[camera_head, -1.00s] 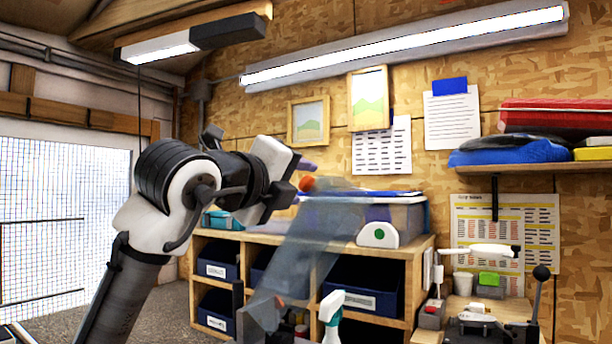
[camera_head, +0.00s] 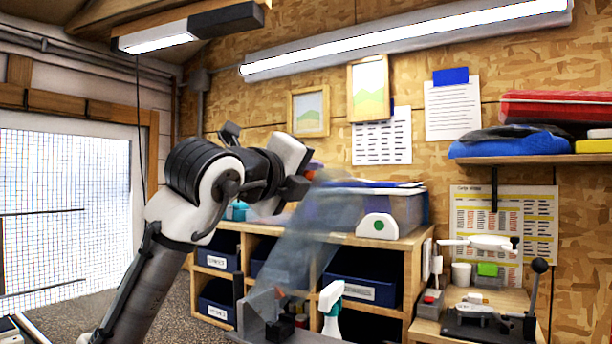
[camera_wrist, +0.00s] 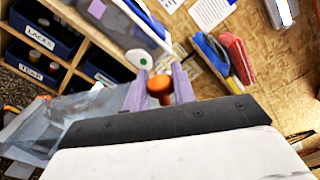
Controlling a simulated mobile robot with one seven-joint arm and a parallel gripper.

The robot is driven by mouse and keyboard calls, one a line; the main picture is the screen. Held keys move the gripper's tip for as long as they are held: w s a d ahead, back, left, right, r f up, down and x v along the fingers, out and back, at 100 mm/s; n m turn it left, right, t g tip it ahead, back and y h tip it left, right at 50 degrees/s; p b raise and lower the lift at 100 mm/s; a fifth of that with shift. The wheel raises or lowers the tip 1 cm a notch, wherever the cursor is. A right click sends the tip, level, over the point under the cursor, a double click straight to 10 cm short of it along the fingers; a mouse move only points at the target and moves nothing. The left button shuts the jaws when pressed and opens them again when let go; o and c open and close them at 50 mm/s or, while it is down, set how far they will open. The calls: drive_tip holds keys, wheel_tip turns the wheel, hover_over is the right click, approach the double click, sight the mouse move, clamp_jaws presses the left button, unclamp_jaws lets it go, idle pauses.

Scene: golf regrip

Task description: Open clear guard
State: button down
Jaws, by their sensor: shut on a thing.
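The clear guard (camera_head: 322,228) is a tall, see-through bluish panel, tilted in the head view above a grey metal base (camera_head: 262,318). It also shows at the left of the wrist view (camera_wrist: 70,122). An orange-red knob (camera_wrist: 160,88) shows between the two purple fingers of my gripper (camera_wrist: 160,92) in the wrist view. My gripper is shut on this knob. In the head view the gripper (camera_head: 308,172) is at the guard's upper end, with its fingers mostly hidden behind the wrist.
A wooden cubby shelf (camera_head: 408,240) with dark blue bins stands behind the guard. A spray bottle (camera_head: 331,308) stands close to the right of the base. A bench (camera_head: 425,338) with a lever tool (camera_head: 536,290) is at the right.

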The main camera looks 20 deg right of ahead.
drive_tip(key=w+a+r+n+p, duration=0.2)
drive_tip(key=w+a+n+p, duration=0.1)
drive_tip(key=w+a+p, duration=0.2)
drive_tip(key=shift+w+r+n+p, duration=0.25)
drive_tip(key=shift+w+n+p, duration=0.15)
drive_tip(key=shift+w+p, duration=0.15)
drive_tip(key=shift+d, duration=0.1)
drive_tip(key=c, duration=1.2)
unclamp_jaws()
drive_tip(key=b+v, duration=0.4)
drive_tip(key=v, duration=1)
